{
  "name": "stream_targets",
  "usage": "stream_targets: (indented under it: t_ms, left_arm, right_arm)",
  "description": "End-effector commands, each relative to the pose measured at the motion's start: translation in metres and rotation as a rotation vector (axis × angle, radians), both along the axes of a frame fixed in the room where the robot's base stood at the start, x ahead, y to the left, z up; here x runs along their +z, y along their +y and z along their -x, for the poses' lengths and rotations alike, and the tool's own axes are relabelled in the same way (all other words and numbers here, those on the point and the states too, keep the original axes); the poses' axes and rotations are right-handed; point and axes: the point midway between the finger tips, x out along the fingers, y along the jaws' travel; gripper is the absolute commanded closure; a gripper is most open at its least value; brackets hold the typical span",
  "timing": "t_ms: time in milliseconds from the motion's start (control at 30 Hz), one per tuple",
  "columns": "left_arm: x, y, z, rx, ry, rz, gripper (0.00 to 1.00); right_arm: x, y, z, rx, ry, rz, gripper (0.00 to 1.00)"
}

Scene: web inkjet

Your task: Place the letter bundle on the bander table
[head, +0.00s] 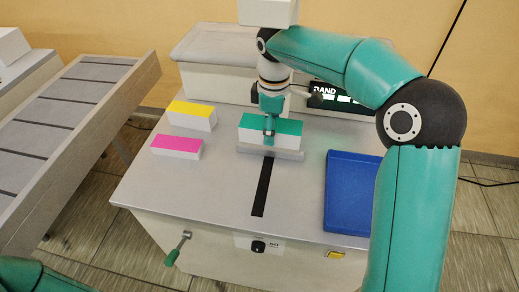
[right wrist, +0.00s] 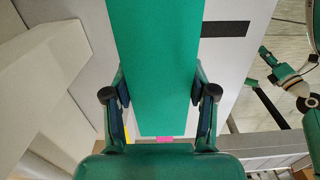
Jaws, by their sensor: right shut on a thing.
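The green-topped letter bundle (head: 288,126) is at the back middle of the bander table (head: 205,190), just behind a low grey bar. My right gripper (head: 270,130) comes down from above and is shut on it. In the right wrist view, its fingers (right wrist: 160,105) lie along both long sides of the green top (right wrist: 155,50). Whether the bundle's underside touches the table is hidden. My left gripper (right wrist: 266,54) shows small at the right of the right wrist view, away from the bundle; its jaws are too small to judge.
A yellow-topped bundle (head: 192,115) and a magenta-topped bundle (head: 176,146) lie on the table's left. A blue tray (head: 352,190) lies on the right. A dark strip (head: 263,187) runs forward from the bar. A sloped conveyor (head: 75,110) stands left. The front middle is clear.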

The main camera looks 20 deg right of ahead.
Motion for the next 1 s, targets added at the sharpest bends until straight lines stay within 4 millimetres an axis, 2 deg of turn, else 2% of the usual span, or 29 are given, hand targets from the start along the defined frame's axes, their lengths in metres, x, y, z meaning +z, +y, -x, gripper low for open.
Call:
stream_targets:
  t_ms: [133,333,567,700,800,1000]
  left_arm:
    - [-0.001,0.0,0.001,-0.001,0.002,0.0,0.6]
    - [-0.002,0.0,0.001,0.0,0.002,0.0,0.6]
    - [-0.002,0.0,0.001,0.0,0.001,0.0,0.6]
    - [-0.001,0.0,0.001,0.0,0.001,0.0,0.6]
    - [-0.001,0.0,0.0,0.0,0.001,0.0,0.6]
    - [-0.001,0.0,0.0,0.0,0.001,0.0,0.6]
  right_arm:
    - [-0.014,0.002,0.0,0.018,0.005,-0.001,0.87]
    - [-0.048,-0.002,0.002,0.011,0.004,-0.001,0.87]
    - [-0.07,-0.004,0.002,0.005,0.003,-0.001,0.87]
    - [-0.089,-0.005,0.003,0.002,0.005,-0.001,0.87]
    - [-0.097,-0.005,0.003,0.002,0.003,-0.001,0.87]
    - [-0.098,-0.005,0.002,0.002,0.0,-0.001,0.87]
